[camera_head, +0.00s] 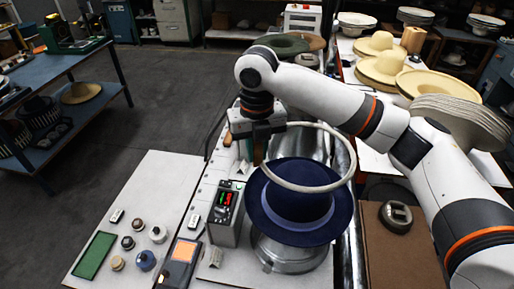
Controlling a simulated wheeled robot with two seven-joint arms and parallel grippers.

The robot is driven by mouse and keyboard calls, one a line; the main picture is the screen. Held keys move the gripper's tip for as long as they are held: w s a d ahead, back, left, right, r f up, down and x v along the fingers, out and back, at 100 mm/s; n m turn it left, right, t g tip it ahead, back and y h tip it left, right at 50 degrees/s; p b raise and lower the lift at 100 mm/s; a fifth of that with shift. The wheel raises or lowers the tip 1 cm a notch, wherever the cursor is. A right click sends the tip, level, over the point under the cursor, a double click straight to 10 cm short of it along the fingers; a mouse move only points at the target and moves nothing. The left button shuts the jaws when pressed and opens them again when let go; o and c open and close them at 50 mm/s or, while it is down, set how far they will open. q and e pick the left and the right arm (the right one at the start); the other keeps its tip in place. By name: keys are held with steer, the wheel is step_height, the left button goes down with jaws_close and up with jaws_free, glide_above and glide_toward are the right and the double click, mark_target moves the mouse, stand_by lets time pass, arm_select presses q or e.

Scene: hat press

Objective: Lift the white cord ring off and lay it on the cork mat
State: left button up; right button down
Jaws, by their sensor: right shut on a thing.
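The white cord ring (300,189) is at the dark blue hat (287,213), which sits brim down on a round metal base (290,258). The ring's near side crosses in front of the crown. Its far side shows beyond the crown, clear of it. I cannot tell whether the near side touches the hat. My right gripper (258,158) is shut on the ring at its left side, above the hat's left edge. A brown surface (390,262) at lower right looks like the cork mat, partly hidden by my right arm. My left gripper is not in view.
A control box with a lit display (224,213) stands close left of the hat. Left of it are a handheld device (180,262), several small knobs and a green pad (94,256). A dark grey object (396,217) lies on the brown surface. Straw hats (380,66) stand behind.

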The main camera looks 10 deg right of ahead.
steer(key=shift+r+p, duration=0.45)
steer(key=shift+r, duration=0.25)
steer(key=shift+r+p, duration=0.3)
steer(key=shift+r, duration=1)
